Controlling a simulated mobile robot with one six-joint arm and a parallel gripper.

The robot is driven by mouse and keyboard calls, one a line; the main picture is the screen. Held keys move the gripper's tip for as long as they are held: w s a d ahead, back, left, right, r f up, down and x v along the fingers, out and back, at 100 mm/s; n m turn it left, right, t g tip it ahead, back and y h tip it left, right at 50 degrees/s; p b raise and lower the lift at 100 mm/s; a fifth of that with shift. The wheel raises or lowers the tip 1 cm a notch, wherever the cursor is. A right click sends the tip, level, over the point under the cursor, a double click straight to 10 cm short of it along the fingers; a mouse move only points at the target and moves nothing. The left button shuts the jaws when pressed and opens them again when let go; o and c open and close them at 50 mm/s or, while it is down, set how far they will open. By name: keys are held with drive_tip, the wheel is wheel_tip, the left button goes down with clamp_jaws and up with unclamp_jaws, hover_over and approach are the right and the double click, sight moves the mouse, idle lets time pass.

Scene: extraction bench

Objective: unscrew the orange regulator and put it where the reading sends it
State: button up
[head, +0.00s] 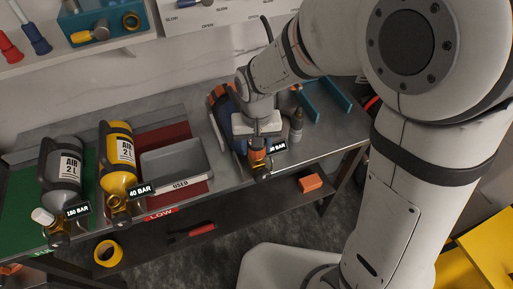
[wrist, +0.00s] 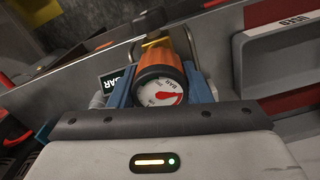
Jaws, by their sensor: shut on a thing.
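The orange regulator (head: 257,157) is at the front end of a dark blue cylinder (head: 236,130) with orange parts, lying on the bench. My gripper (head: 258,142) is over it from above. In the wrist view the orange regulator (wrist: 162,62) sits between my jaws, which are shut on it. Its round white gauge (wrist: 158,92) faces the camera with a red needle or mark at lower right; the figures are too small to read. Whether the regulator is still threaded on the cylinder, I cannot tell. A black tag (head: 278,148) ending in "BAR" is partly hidden beside it.
A grey bin (head: 145,164) marked USED stands on the red LOW mat (head: 165,204). A yellow cylinder (head: 118,150) is tagged 40 BAR. A grey bottle (head: 297,124) and teal tray (head: 335,100) are right.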

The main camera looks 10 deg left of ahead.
drive_tip(key=n, duration=0.7)
drive_tip(key=shift+n, duration=0.4)
drive_tip(key=n, duration=0.3)
drive_tip(key=shift+n, duration=0.3)
drive_tip(key=n, duration=0.4)
drive_tip(key=o, duration=1.1)
